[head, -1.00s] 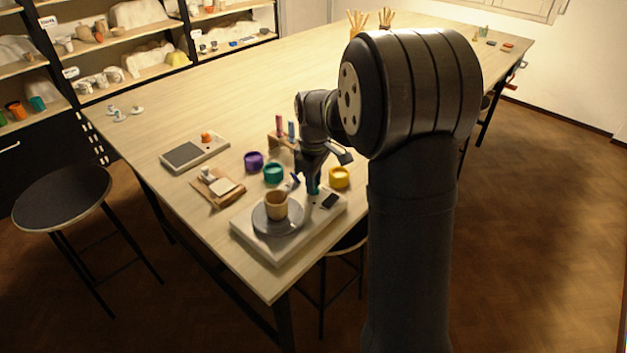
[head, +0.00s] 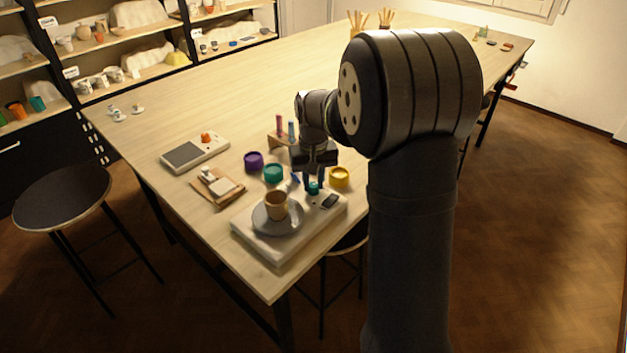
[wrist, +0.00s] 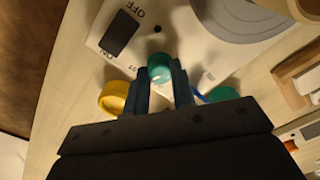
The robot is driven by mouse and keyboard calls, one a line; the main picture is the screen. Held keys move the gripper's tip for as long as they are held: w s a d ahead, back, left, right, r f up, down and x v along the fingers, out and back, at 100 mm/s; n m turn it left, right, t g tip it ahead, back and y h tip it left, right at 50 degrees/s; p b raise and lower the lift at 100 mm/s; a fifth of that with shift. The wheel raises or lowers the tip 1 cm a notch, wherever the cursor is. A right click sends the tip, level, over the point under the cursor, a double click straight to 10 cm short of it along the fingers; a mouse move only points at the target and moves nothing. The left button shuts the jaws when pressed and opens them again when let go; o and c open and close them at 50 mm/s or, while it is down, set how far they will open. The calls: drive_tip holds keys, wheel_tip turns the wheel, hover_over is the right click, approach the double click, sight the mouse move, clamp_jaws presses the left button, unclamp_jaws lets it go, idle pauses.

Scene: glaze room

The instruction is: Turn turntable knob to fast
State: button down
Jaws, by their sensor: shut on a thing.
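The turntable base (head: 268,248) is a pale box near the table's front corner. Its grey round plate (head: 262,222) carries a tan cup (head: 276,204). The teal knob (wrist: 160,68) sits on the base beside a dark rectangle (wrist: 120,33) with "OFF" printed near it. My gripper (wrist: 164,80) is shut on the knob, one finger on each side. In the head view my gripper (head: 314,183) points down at the base's far side. A light mark shows on the knob; part of the printing near the knob is hidden by the fingers.
Yellow (head: 340,177), teal (head: 273,173) and purple (head: 254,161) jars stand close behind the base. A wooden board (head: 216,188) and a grey-topped scale (head: 195,153) lie to the left. A small wooden rack (head: 279,142) stands behind my gripper. The table's middle is free.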

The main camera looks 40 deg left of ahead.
sight(313, 184)
drive_tip(key=shift+m, duration=2.3)
drive_tip(key=c, duration=1.2)
unclamp_jaws()
drive_tip(key=shift+r, duration=0.1)
wheel_tip(313, 184, up, 17)
wheel_tip(313, 184, down, 17)
drive_tip(key=shift+f, duration=0.15)
